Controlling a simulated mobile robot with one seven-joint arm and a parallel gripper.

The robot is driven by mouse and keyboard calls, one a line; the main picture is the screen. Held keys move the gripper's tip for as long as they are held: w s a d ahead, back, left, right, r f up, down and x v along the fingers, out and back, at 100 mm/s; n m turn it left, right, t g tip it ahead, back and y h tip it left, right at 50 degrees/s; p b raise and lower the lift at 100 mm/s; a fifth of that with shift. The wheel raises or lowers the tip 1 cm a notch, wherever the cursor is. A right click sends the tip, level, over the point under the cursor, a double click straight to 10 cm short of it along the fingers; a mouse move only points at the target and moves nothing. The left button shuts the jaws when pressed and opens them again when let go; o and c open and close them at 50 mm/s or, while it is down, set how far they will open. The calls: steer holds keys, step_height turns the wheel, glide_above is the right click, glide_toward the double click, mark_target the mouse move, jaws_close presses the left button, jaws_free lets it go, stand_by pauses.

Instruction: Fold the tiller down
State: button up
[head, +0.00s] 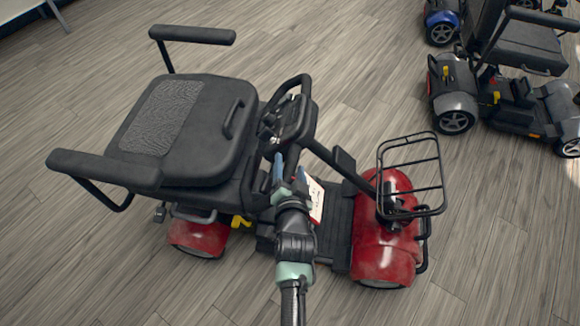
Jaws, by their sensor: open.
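A red scooter (384,240) stands in the middle of the head view, its front to the right. Its black tiller (330,156) slopes up and left from the front end, over the foot deck. The loop-shaped handlebar (303,92) at its top is close to the seat's right edge. My gripper (287,166) is open, just below the handlebar in the picture. Its pale blue fingers overlap the control head's lower side, and I cannot tell whether they touch it. My wrist hides part of the foot deck and scooter body.
The black seat (185,125) and its armrests stand left of the tiller. A wire basket (410,172) sits on the front end. A white card (316,202) shows beside my gripper. Another scooter (455,100) stands at upper right. The wood floor between them is clear.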

jaws_close()
stand_by(1.4)
